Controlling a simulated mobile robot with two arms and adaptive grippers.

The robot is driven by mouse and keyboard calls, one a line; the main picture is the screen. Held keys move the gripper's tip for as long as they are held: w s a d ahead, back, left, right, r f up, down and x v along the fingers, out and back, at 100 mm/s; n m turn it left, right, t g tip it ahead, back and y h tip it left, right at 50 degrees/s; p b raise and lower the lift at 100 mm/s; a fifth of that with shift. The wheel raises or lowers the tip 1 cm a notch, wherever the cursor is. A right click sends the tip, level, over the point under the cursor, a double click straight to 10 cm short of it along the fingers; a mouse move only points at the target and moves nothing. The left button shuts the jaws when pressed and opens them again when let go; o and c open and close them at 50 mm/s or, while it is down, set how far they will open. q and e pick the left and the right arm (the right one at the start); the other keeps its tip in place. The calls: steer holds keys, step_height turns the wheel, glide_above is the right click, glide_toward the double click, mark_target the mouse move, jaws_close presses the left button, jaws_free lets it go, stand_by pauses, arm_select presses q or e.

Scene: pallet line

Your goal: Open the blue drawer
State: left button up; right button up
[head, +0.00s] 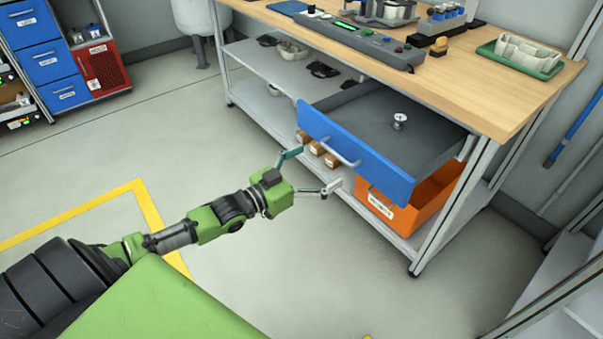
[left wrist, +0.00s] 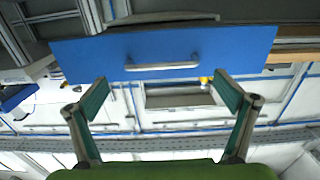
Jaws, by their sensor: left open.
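The blue drawer (head: 375,165) under the workbench stands pulled out, with its grey inside showing. A small metallic object (head: 400,121) is in it. Its silver bar handle (head: 343,152) is on the blue front. My left gripper (head: 318,168) is open and empty in front of the handle, fingers spread and apart from it. In the left wrist view the drawer front (left wrist: 90,58) and handle (left wrist: 162,66) lie ahead, beyond the open fingers of my left gripper (left wrist: 160,90). My right gripper is in neither view.
The workbench (head: 480,90) carries a control strip (head: 345,40) and a green tray (head: 520,62). An orange bin (head: 445,212) and small brown boxes (head: 316,148) sit on the lower shelf beneath the drawer. The floor left of the bench is clear.

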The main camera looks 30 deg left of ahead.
arm_select(q)
steer(key=shift+v, duration=2.8)
